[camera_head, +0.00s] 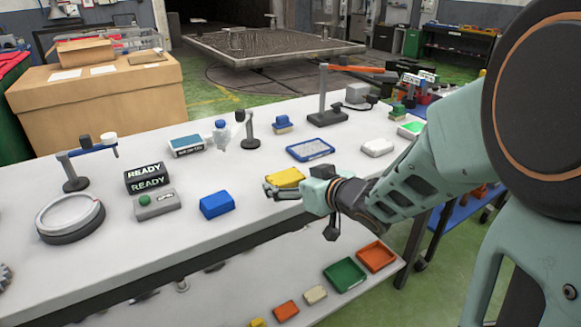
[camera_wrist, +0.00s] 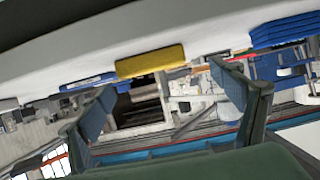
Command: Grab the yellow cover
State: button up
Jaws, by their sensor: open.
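The yellow cover (camera_head: 286,177) lies on the white table near its front edge in the head view. In the wrist view the yellow cover (camera_wrist: 151,60) shows on the table surface, beyond my fingertips and between them in the picture. My gripper (camera_head: 268,191) is at the table's front side, close beside the cover, and partly overlaps it in the head view. In the wrist view my gripper (camera_wrist: 165,95) has its two fingers spread wide with nothing between them. I cannot tell whether a finger touches the cover.
A blue block (camera_head: 217,205) sits left of the cover. A blue tray (camera_head: 310,150) and a white block (camera_head: 377,147) lie behind it. A READY sign box (camera_head: 148,179) and a round dish (camera_head: 71,217) stand further left. A lower shelf (camera_head: 235,300) holds several coloured pieces.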

aim_at(285, 176)
jog(key=x, duration=0.2)
jog(key=b+x, duration=0.1)
jog(key=x, duration=0.1)
jog(key=shift+w+d+f, duration=0.15)
jog(key=shift+w+d, duration=0.05)
jog(key=shift+w, duration=0.15)
jog(key=shift+w+a+b, duration=0.2)
jog(key=shift+w+b, duration=0.1)
jog(key=shift+w, duration=0.05)
jog(key=c, duration=1.5)
